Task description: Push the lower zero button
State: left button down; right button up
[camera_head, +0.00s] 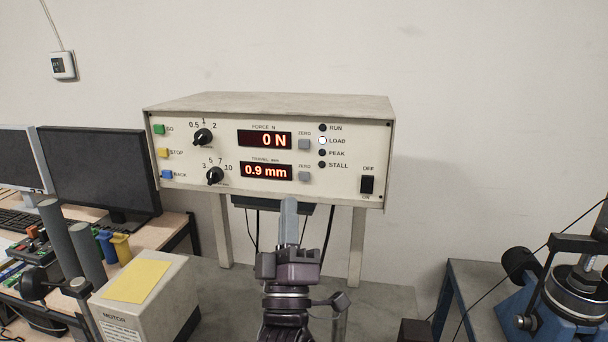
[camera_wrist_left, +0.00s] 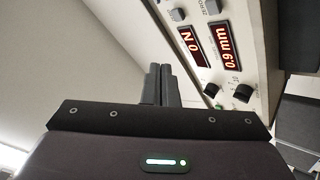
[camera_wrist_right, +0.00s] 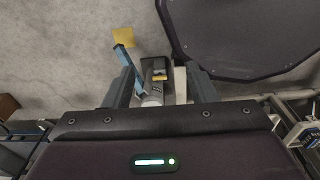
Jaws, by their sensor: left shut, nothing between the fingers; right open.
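The lower zero button (camera_head: 305,177) is a grey square on the front of a beige control box (camera_head: 300,105), right of the red display (camera_head: 266,172) reading 0.9 mm. It also shows near the top edge of the left wrist view (camera_wrist_left: 212,6). The upper zero button (camera_head: 304,144) is above it, beside the 0 N display (camera_head: 264,140). My left gripper (camera_head: 289,204) is shut and empty, its tips pointing up just below and left of the lower button in the head view. Its closed fingers show in the left wrist view (camera_wrist_left: 160,72). My right gripper (camera_wrist_right: 160,85) is open.
The panel also holds knobs (camera_head: 215,175), coloured buttons at its left and a power switch (camera_head: 367,185). Monitors (camera_head: 95,165) and a beige box with a yellow note (camera_head: 136,280) stand left. Blue machinery (camera_head: 560,305) stands right.

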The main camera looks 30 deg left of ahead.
aim_at(304, 176)
pick_arm(q)
jog(key=w, duration=0.3)
jog(key=w+a, duration=0.1)
jog(key=w, duration=0.2)
jog(key=w+a, duration=0.1)
jog(key=w, duration=0.2)
jog(key=shift+a+f, duration=0.1)
jog(key=shift+a, duration=0.1)
pick_arm(e)
jog(key=shift+w+a+r, duration=0.15)
jog(key=shift+w+a, duration=0.3)
jog(key=shift+w, duration=0.25)
jog(key=shift+d, duration=0.2)
jog(key=shift+w+a, duration=0.1)
jog(key=shift+a, duration=0.1)
dwell(0.5)
pick_arm(q)
jog(key=shift+w, duration=0.1)
jog(key=shift+w+a, duration=0.15)
jog(key=shift+w, duration=0.15)
pick_arm(e)
jog(key=shift+f, duration=0.2)
